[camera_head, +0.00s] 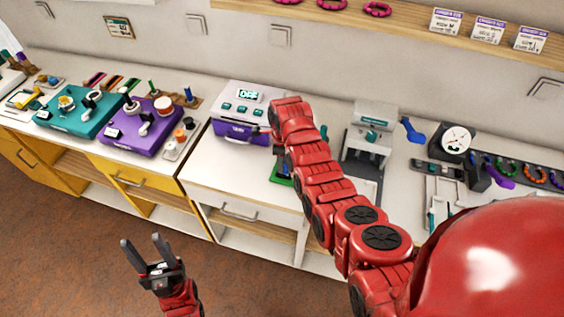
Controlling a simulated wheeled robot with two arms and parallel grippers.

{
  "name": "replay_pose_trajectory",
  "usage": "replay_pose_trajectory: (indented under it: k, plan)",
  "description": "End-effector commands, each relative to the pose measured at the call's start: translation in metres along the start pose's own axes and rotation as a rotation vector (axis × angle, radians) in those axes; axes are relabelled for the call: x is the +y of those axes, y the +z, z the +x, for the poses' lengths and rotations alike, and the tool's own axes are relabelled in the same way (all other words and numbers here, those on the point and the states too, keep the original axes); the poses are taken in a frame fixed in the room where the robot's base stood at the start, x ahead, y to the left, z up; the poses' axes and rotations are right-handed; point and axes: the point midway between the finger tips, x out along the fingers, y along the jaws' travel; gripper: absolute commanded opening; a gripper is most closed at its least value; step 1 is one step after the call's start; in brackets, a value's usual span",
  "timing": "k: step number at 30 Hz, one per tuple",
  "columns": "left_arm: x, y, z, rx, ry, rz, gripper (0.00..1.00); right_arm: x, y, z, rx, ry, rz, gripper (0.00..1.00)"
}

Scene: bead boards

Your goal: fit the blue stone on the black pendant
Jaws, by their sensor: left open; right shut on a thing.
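My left gripper (142,241) is open and empty. It is low in the view, in front of the counter and above the floor. My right arm reaches across the counter from the right, and its hand ends by the purple and white machine. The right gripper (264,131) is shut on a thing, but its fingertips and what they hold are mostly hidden. I cannot pick out the blue stone or the black pendant for certain. A small dark thing on a green base (281,180) shows partly behind my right arm.
A teal board (52,121) and a purple board (120,145) carry small parts at the left. The purple and white machine (240,131) shows "OFF". A grey press (371,150), a dial (457,138) and a dark rack of coloured rings stand right. Open counter lies before the machine.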

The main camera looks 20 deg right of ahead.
Motion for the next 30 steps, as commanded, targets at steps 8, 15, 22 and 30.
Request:
replay_pose_trajectory:
  k: [8, 15, 22, 30]
  plan:
    - [0.0, -0.0001, 0.0003, 0.0, 0.0, 0.0, 0.5, 0.0001, 0.0002, -0.0002, 0.0, 0.0, 0.0, 0.0]
    - [0.0, -0.0001, 0.0002, 0.0, 0.0, 0.0, 0.5, 0.0002, 0.0001, 0.0, 0.0, 0.0, 0.0, 0.68]
    - [0.0, -0.0001, 0.0002, 0.0, 0.0, 0.0, 0.5, 0.0003, 0.0001, 0.0, 0.0, 0.001, 0.0, 0.71]
    - [0.0, -0.0001, 0.0003, 0.0, 0.0, 0.0, 0.5, 0.0003, 0.0001, 0.0, 0.0, 0.001, 0.0, 0.91]
